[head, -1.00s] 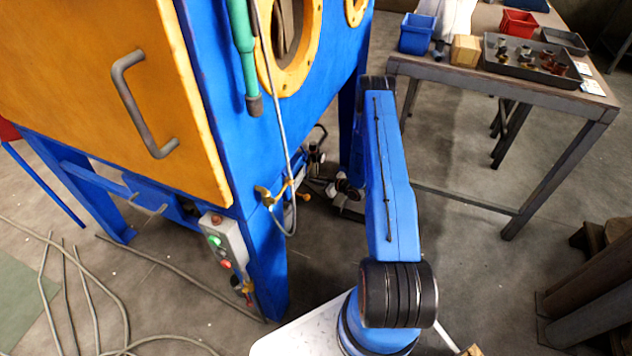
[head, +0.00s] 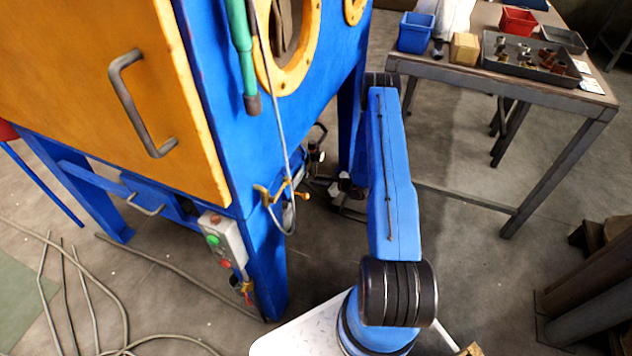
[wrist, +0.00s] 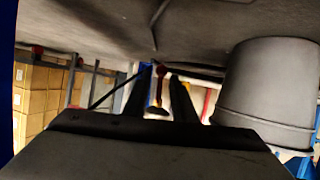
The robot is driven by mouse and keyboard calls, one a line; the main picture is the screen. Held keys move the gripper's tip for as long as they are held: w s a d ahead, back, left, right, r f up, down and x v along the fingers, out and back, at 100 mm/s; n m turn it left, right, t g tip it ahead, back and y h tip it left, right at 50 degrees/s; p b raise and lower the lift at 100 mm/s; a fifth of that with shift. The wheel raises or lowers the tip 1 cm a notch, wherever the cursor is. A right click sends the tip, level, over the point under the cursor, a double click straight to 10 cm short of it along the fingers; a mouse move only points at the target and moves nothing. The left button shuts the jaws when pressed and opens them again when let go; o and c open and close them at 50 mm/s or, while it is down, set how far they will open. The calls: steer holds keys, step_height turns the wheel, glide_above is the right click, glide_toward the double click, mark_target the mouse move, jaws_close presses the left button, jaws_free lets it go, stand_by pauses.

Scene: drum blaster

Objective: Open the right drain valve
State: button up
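In the wrist view my gripper (wrist: 158,100) points forward under a dark grey underside. Its two dark fingers are apart, with a gap between them. In that gap, a small red upright piece (wrist: 160,80) shows beyond or between the fingertips. I cannot tell whether it is the right drain valve's handle or whether a finger touches it. In the head view my arm reaches down beside the blue blast cabinet (head: 225,120), and my gripper is mostly hidden behind the arm and in shadow. Brass fittings (head: 283,190) sit on the cabinet's near corner.
A large grey cylinder (wrist: 265,85) stands close on the right in the wrist view. Stacked boxes (wrist: 38,95) are at the left. In the head view, a cabinet leg (head: 268,265), a hanging grey hose (head: 284,130) and a workbench (head: 490,85) flank the arm.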

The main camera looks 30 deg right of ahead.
steer(key=v, duration=1.5)
steer(key=shift+s, duration=0.3)
steer(key=shift+d+r, duration=0.15)
